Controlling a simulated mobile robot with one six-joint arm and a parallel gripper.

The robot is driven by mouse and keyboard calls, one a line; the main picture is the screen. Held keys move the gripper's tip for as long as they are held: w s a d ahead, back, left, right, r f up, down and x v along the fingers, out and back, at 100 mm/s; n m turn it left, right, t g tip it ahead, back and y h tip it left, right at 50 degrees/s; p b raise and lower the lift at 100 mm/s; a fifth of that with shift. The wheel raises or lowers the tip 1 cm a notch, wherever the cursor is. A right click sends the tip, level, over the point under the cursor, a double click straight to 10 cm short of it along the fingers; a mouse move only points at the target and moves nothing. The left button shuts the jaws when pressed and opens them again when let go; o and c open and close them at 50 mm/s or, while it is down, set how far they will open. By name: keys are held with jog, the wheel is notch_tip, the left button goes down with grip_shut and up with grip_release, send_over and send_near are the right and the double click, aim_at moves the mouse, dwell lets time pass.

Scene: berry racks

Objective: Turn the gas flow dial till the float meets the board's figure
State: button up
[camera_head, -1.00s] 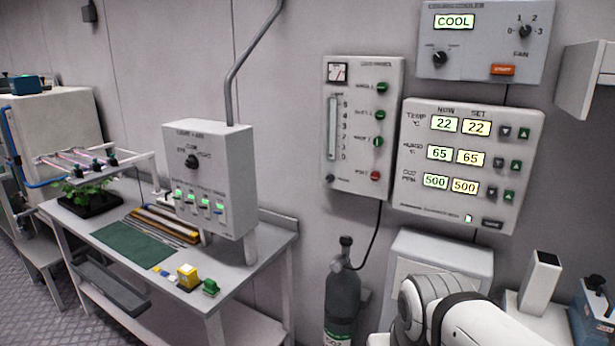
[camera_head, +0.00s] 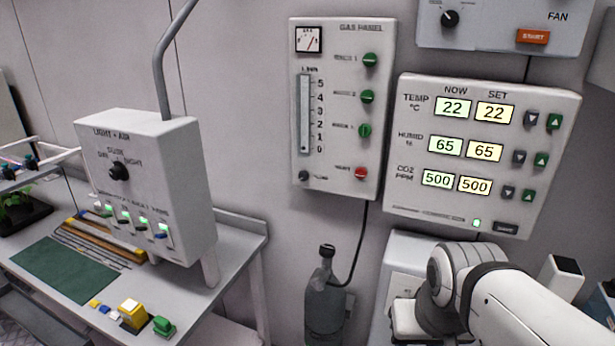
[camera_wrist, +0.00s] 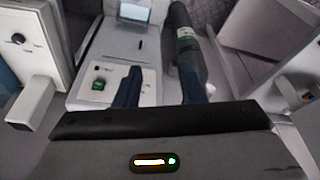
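The gas panel (camera_head: 335,185) hangs on the wall in the head view. It has a tall flow tube (camera_head: 304,115) with a scale from 0 to 5; I cannot make out the float. A small dark dial (camera_head: 304,175) sits below the tube, probably the flow dial; its label is too small to read surely. I cannot pick out a board with a figure for the flow. In the wrist view my gripper (camera_wrist: 160,82) has two dark blue fingers apart with nothing between them. The gripper itself is not visible in the head view, and the wrist view does not show the dial.
A control panel (camera_head: 462,218) with temperature, humidity and CO2 displays is right of the gas panel. A gas bottle (camera_head: 325,300) stands below, also in the wrist view (camera_wrist: 187,48). A light-and-air box (camera_head: 150,215) stands over a bench (camera_head: 230,270) at left.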

jog(key=shift+o, duration=1.2)
jog(key=shift+w, duration=0.3)
jog(key=w+d+n+h, duration=0.1)
jog(key=w+d+n, duration=0.1)
jog(key=w+d+n+g+h, duration=0.1)
jog(key=w+d+n+h, duration=0.1)
jog(key=shift+w+f+g, duration=0.1)
jog(key=shift+g, duration=0.2)
jog(key=w+r+n+t+h, duration=0.25)
jog(key=w+n+h, duration=0.75)
jog(key=w, duration=0.9)
jog(key=n+t+y, duration=0.4)
jog(key=n+t, duration=1.2)
jog(key=n, duration=0.1)
send_near(301, 178)
jog(key=x, duration=0.8)
jog(key=shift+w+d+r+p, duration=0.1)
jog(key=shift+w+d+p, duration=0.05)
jog(key=shift+p, duration=0.25)
